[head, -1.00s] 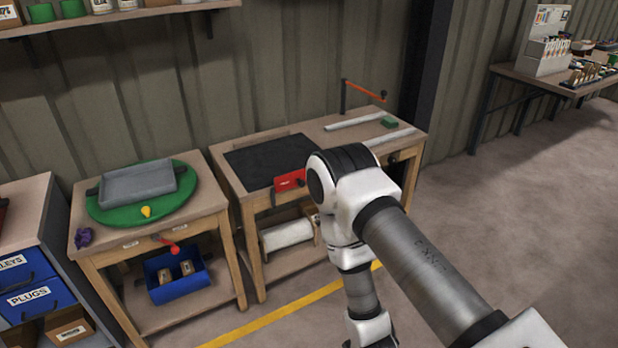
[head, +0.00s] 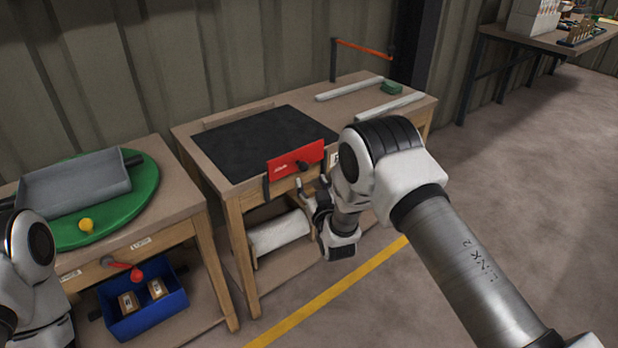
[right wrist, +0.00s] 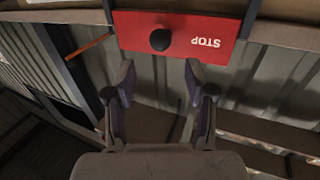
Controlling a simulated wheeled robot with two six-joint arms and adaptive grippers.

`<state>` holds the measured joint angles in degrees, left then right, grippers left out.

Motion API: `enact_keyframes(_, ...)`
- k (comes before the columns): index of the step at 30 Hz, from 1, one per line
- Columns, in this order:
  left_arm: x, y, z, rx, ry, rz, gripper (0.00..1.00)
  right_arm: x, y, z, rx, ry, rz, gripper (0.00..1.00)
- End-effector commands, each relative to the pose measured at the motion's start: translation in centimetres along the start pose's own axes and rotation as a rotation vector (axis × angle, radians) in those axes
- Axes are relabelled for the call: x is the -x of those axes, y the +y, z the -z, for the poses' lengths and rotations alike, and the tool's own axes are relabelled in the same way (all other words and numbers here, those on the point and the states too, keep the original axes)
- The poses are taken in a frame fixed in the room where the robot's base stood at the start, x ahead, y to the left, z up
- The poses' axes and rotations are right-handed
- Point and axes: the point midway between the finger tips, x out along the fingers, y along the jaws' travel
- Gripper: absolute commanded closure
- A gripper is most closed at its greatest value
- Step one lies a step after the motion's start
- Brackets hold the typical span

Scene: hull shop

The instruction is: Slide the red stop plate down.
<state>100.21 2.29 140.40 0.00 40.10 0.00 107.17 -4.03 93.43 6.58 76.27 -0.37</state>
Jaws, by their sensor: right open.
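The red stop plate (head: 296,159) stands upright at the front edge of the workbench, between two dark guides, and rises above the bench top. It carries a dark round knob (head: 303,166). In the right wrist view the plate (right wrist: 220,24) shows upside down with the word STOP, and its knob (right wrist: 160,40) is above the fingers. My right gripper (head: 314,190) is just in front of and below the plate, apart from it. In the right wrist view its fingers (right wrist: 160,82) are spread and empty. My left arm shows at the left edge, but its gripper is out of view.
A black mat (head: 258,140) covers the bench top behind the plate. Pale rails (head: 349,89) and a green block (head: 392,87) lie at the right. A green turntable (head: 133,205) with a grey tray (head: 75,183) is at the left. A white roll (head: 279,231) sits below.

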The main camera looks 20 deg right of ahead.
Motion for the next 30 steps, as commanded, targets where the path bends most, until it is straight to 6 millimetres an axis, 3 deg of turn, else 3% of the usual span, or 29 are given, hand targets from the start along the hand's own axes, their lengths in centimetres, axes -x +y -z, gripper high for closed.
enact_keyframes(5, -0.5, 0.0, 0.0, 0.000, 0.001, 0.000, 0.60, -1.3, 0.0, -0.1, -0.001, 0.005, -0.001, 0.45)
enact_keyframes(15, -1.4, 0.0, 0.1, 0.000, 0.002, 0.000, 0.60, -7.2, 0.0, -0.2, 0.000, 0.002, 0.000, 0.45)
enact_keyframes(24, -1.4, 0.0, 0.1, 0.000, 0.002, 0.000, 0.60, -7.8, 0.0, -0.1, 0.000, 0.000, 0.000, 0.45)
enact_keyframes(28, -1.4, 0.0, 0.1, 0.000, 0.002, 0.000, 0.60, -7.8, 0.0, -0.1, 0.000, 0.000, 0.000, 0.91)
enact_keyframes(29, -1.4, 0.0, 0.1, 0.000, 0.002, 0.000, 0.60, -7.8, 0.0, -0.1, 0.000, 0.000, 0.000, 1.00)
enact_keyframes(30, -1.4, 0.0, 0.1, 0.000, 0.002, 0.000, 0.60, -7.8, 0.0, -0.1, 0.000, 0.000, 0.000, 1.00)
